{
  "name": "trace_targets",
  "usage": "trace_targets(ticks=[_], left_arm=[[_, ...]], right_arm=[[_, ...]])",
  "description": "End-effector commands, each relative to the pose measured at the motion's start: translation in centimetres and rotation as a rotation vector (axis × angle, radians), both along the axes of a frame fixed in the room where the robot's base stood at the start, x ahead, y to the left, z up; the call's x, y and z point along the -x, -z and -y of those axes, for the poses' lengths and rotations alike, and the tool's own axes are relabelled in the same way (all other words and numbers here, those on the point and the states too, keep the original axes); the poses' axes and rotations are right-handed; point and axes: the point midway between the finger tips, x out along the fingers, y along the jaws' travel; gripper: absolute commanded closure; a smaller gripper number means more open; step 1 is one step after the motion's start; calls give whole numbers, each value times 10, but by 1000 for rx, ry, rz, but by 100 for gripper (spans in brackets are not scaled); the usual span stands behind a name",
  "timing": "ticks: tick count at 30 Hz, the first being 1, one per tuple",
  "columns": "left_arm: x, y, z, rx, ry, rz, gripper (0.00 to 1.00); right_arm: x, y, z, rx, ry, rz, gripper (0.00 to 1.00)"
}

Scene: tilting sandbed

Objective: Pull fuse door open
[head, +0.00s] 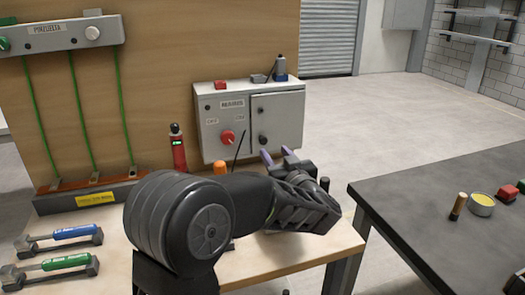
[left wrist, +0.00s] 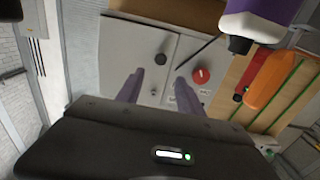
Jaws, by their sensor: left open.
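The grey fuse box (head: 211,146) stands on the wooden table against the board. Its right-hand door (head: 285,118) looks shut and carries a black knob (head: 263,139). The door also shows in the left wrist view (left wrist: 140,45), with its black knob (left wrist: 162,60) beyond the fingertips and roughly between them. My left gripper (head: 277,154) is open and empty, its purple fingers just below and in front of the door's lower edge in the head view. The fingers (left wrist: 160,78) look apart from the knob. My right gripper does not show clearly.
A red knob (head: 228,137) is on the box's left panel, and a thin dark rod (head: 240,140) stands before it. A dark table (head: 430,205) is at right.

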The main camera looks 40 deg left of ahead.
Motion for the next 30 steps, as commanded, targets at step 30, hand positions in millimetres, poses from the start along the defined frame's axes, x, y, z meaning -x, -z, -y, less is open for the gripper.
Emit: trace_targets(ticks=[30], left_arm=[[-38, 9, -54, -1, 0, -1, 56]], right_arm=[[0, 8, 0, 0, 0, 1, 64]])
